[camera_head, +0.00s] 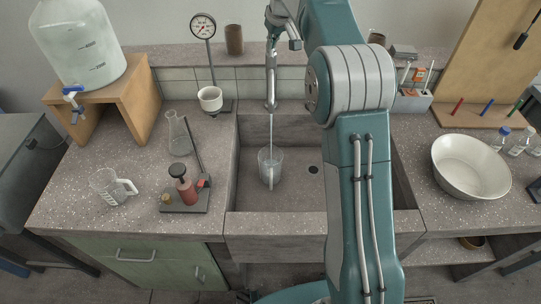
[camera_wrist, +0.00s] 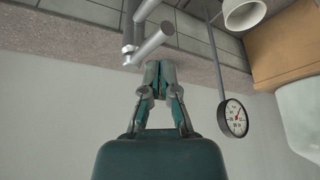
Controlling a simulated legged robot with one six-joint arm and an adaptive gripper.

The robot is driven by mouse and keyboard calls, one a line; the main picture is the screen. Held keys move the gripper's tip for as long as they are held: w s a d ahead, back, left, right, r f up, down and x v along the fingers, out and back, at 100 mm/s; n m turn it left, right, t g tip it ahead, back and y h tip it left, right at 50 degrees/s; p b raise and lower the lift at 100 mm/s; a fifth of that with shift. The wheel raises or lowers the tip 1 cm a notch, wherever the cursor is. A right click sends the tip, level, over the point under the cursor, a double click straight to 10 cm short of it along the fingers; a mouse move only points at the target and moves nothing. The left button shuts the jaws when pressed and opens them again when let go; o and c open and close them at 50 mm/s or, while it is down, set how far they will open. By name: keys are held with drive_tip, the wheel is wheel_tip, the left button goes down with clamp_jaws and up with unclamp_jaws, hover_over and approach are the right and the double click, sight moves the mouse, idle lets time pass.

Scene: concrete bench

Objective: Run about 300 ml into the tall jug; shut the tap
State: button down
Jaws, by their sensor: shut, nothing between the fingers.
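A clear tall jug (camera_head: 265,172) stands upright in the stone sink below the metal tap (camera_head: 271,75). A thin stream of water (camera_head: 271,128) runs from the spout into the jug. The water level in it is too small to read. In the wrist view, which is upside down, my gripper (camera_wrist: 160,70) is shut and empty. Its fingertips are close to the tap's metal cylinders (camera_wrist: 154,43); I cannot tell whether they touch. In the head view my arm hides part of the sink and the wall behind.
A measuring jug (camera_head: 104,187), a flask (camera_head: 178,138) and a stand with a red vessel (camera_head: 187,190) are on the left bench. A dial gauge (camera_wrist: 234,118) is near the tap. A white basin (camera_head: 470,168) sits on the right bench. The sink floor around the jug is clear.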

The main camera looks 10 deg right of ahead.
drive_tip(key=shift+f, duration=1.45)
drive_tip(key=shift+r, duration=2.95)
drive_tip(key=shift+s+r, duration=0.1)
drive_tip(key=shift+r, duration=0.1)
drive_tip(key=s+r+m, duration=0.1)
drive_tip(key=s+r, duration=0.2)
drive_tip(key=s, duration=0.8)
drive_tip(key=s+r+m, duration=0.1)
drive_tip(key=s+r, duration=0.2)
drive_tip(key=s, duration=0.8)
drive_tip(key=s+f+m, duration=0.1)
drive_tip(key=s+f, duration=0.4)
drive_tip(key=s, duration=0.6)
drive_tip(key=s+f+t+h, duration=0.1)
drive_tip(key=s+f, duration=0.4)
drive_tip(key=s, duration=0.6)
drive_tip(key=shift+s+f+m, duration=0.25)
drive_tip(key=shift+s+m, duration=0.05)
drive_tip(key=shift+m, duration=0.1)
